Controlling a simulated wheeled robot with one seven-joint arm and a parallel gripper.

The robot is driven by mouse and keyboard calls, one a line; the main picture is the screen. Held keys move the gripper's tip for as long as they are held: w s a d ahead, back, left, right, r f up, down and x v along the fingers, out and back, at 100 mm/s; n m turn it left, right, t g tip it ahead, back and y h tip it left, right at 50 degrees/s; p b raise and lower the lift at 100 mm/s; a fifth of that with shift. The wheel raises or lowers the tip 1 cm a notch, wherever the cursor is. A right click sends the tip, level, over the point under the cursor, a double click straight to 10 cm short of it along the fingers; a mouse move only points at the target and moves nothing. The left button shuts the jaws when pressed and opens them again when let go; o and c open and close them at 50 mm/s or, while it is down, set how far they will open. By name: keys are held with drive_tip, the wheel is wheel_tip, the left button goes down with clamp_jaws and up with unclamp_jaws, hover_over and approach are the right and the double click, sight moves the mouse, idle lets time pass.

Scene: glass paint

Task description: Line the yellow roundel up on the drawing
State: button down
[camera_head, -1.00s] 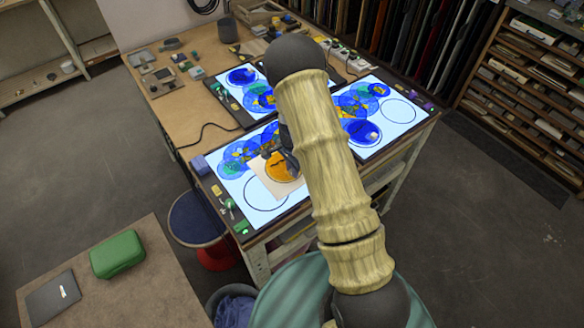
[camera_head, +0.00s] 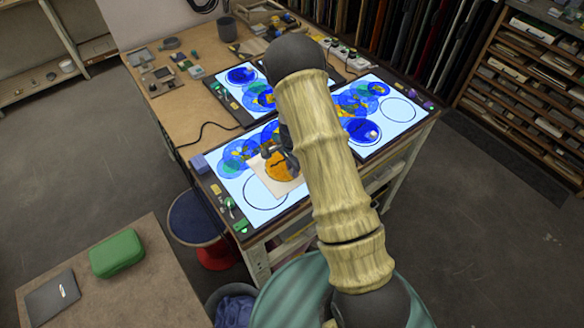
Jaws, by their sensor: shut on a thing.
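The yellow roundel (camera_head: 279,169), orange-yellow with dark marks, is over the near light panel (camera_head: 232,191) on a pale square sheet (camera_head: 261,187). My gripper (camera_head: 272,153) is at its upper edge and appears shut on it; the fingertips are small and partly hidden by my arm. The drawing's empty dark circle outline (camera_head: 247,198) shows on the lit panel just below and left. The pale sheet covers part of this circle. Whether the roundel touches the panel cannot be told.
Blue discs (camera_head: 235,151) cover the upper part of the near panel. A second lit panel (camera_head: 400,110) is at right, another (camera_head: 229,90) behind. Small green tools (camera_head: 240,226) lie on the near panel's dark left border. My arm hides the middle.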

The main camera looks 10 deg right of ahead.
drive_tip(key=shift+a, duration=0.1)
drive_tip(key=c, duration=1.2)
unclamp_jaws()
drive_tip(key=shift+f, duration=0.1)
wheel_tip(320, 180, up, 18)
drive_tip(key=b, duration=0.3)
drive_tip(key=shift+f, duration=0.25)
